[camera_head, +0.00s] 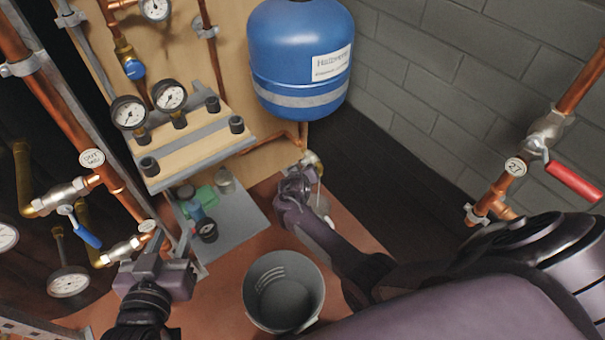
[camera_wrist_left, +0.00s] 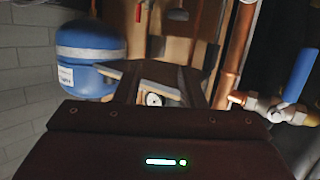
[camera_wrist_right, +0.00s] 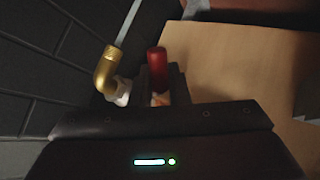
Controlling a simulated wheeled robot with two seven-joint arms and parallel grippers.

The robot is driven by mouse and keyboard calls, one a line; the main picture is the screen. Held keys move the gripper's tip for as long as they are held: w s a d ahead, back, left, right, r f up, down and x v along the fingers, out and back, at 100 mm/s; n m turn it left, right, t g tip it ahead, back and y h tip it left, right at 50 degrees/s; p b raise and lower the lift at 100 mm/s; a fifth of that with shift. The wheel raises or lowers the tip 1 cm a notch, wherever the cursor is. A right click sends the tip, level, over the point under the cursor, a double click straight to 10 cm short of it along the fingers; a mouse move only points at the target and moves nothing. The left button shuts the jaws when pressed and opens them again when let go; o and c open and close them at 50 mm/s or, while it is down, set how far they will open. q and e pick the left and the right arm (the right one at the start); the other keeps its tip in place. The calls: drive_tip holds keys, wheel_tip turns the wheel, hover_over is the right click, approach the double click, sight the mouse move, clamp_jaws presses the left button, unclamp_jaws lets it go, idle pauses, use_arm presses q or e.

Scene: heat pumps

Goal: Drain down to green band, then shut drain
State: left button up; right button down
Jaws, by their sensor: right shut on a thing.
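The blue vessel (camera_head: 300,60) hangs against the wall at the top. Below it, my right gripper (camera_head: 303,172) is at the drain valve (camera_head: 314,160). In the right wrist view the gripper (camera_wrist_right: 162,95) is shut on the red drain handle (camera_wrist_right: 157,65). A brass elbow outlet (camera_wrist_right: 106,70) is beside it, with a thin pale streak, apparently water, from its mouth. Two dial gauges (camera_head: 129,112) (camera_head: 170,96) sit on the shelf; no green band is readable. My left gripper (camera_head: 163,260) is at lower left, its fingers (camera_wrist_left: 155,85) apart and empty.
A grey bucket (camera_head: 284,291) stands on the reddish floor, left of my right forearm. Copper pipes with a blue-lever valve (camera_head: 86,230) are at left. A red-lever valve (camera_head: 573,181) is at right. Small items lie on a grey mat (camera_head: 236,230).

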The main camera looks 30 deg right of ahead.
drive_tip(key=c, duration=1.5)
unclamp_jaws()
drive_tip(key=shift+o, duration=0.2)
